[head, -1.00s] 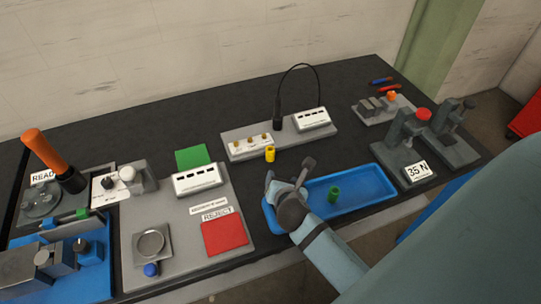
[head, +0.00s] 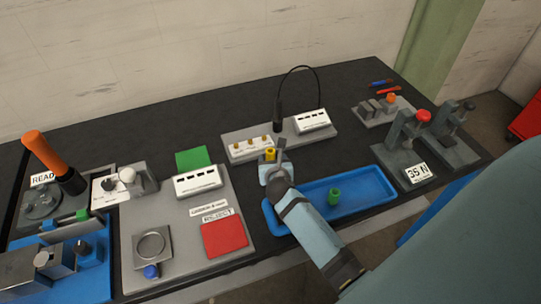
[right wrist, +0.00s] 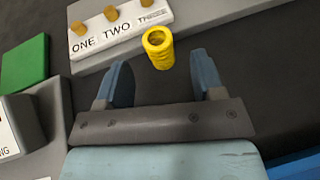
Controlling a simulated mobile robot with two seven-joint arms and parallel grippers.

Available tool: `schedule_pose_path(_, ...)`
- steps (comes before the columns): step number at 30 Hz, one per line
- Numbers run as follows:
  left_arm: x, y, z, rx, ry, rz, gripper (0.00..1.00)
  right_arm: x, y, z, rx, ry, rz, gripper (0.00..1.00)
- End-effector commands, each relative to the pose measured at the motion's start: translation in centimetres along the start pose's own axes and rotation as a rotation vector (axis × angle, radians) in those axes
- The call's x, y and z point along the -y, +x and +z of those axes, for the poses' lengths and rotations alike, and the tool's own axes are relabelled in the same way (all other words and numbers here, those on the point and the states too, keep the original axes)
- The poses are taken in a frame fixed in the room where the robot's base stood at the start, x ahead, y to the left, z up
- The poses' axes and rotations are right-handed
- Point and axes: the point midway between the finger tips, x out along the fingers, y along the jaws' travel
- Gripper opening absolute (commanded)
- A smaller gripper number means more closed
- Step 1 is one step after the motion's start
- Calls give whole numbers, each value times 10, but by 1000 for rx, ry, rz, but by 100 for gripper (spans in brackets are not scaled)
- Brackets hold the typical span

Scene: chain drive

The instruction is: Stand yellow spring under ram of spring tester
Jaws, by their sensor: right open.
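The yellow spring (head: 270,153) stands upright on the black bench, just in front of the grey plate with the numbered pegs. In the right wrist view the spring (right wrist: 158,48) is just beyond my fingertips, roughly midway between them. My right gripper (head: 273,156) is open and empty; its two blue fingers (right wrist: 163,70) are spread apart. The spring tester (head: 405,140), a grey stand with a red knob and a "35 N" sign, is at the right of the bench. The space under its ram is hard to make out. My left gripper is not in view.
A blue tray (head: 375,190) holding a green spring (head: 334,196) lies right of my gripper. A second grey press (head: 452,132) stands behind the tester. The peg plate (head: 229,142) and a white-topped box (head: 311,120) with a black cable are close behind the spring.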

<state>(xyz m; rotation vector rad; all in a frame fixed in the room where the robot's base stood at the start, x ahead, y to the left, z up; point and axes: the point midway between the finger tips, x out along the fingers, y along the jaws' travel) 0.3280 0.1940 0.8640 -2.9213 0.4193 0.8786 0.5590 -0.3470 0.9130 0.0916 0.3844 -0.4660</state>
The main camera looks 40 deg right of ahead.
Motion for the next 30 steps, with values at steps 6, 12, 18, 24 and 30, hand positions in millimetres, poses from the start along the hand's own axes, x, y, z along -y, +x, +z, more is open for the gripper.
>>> schedule_pose_path(6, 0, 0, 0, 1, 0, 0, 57, 0, 32, -3, -1, 1, 0, 62)
schedule_pose_path(12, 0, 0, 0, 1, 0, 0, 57, -1, 38, -4, -1, 1, 1, 62)
schedule_pose_path(18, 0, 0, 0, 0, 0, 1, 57, 0, 38, -4, -1, 1, 1, 44)
schedule_pose_path(24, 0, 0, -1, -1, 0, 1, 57, 0, 38, -4, -1, 1, 1, 9)
schedule_pose_path(30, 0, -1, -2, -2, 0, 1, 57, 0, 38, -3, 0, 1, 0, 5)
